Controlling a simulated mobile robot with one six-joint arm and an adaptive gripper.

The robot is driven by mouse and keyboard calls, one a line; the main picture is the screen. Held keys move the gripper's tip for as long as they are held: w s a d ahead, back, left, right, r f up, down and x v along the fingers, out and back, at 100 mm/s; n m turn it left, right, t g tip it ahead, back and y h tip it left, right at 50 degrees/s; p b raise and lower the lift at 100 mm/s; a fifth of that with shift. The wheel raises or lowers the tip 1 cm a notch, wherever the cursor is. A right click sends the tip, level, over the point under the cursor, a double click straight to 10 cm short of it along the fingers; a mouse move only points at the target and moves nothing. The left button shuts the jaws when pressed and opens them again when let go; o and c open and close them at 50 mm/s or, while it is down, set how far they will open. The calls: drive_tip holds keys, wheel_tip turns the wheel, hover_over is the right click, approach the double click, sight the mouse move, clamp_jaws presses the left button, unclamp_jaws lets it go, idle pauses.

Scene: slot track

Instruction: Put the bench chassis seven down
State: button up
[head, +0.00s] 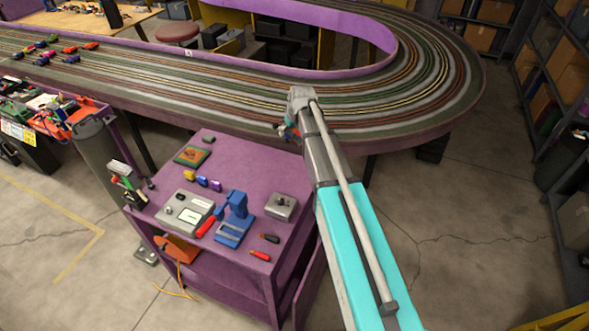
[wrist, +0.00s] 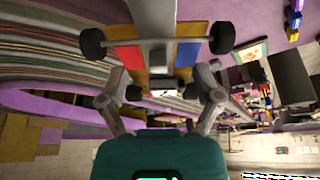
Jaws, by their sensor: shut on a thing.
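My gripper (wrist: 160,92) is shut on a slot-car chassis (wrist: 185,60) in the wrist view. The chassis has a grey bar, black wheels at both ends of an axle, and red, blue and tan plates. Its far end runs out of the picture, and I cannot read a number on it. In the head view, my gripper (head: 288,131) is mostly hidden by my arm, above the back right of the purple bench (head: 265,178), near the track edge. Only a small coloured bit shows there.
The bench holds a grey device (head: 186,213), a blue stand (head: 234,217), a grey box (head: 281,206), a framed green panel (head: 192,156) and screwdrivers. The multi-lane track (head: 250,105) curves behind. Several small cars (head: 68,49) stand on its left. Bare bench shows at the back right.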

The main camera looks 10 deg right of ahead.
drive_tip(key=shift+w+a, duration=0.3)
drive_tip(key=shift+a, duration=0.15)
drive_tip(key=shift+w, duration=0.1)
drive_tip(key=shift+d, duration=0.15)
drive_tip(key=shift+s+f, duration=0.1)
drive_tip(key=shift+s, duration=0.1)
drive_tip(key=s+a+f+m+b, duration=0.1)
drive_tip(key=s+f+b, duration=0.7)
drive_tip(key=s, duration=0.4)
drive_tip(key=shift+s+a+f+m+h+b, duration=0.15)
drive_tip(key=shift+s+f+m+h+b, duration=0.15)
drive_tip(key=shift+m+b, duration=0.15)
drive_tip(key=shift+w, duration=0.1)
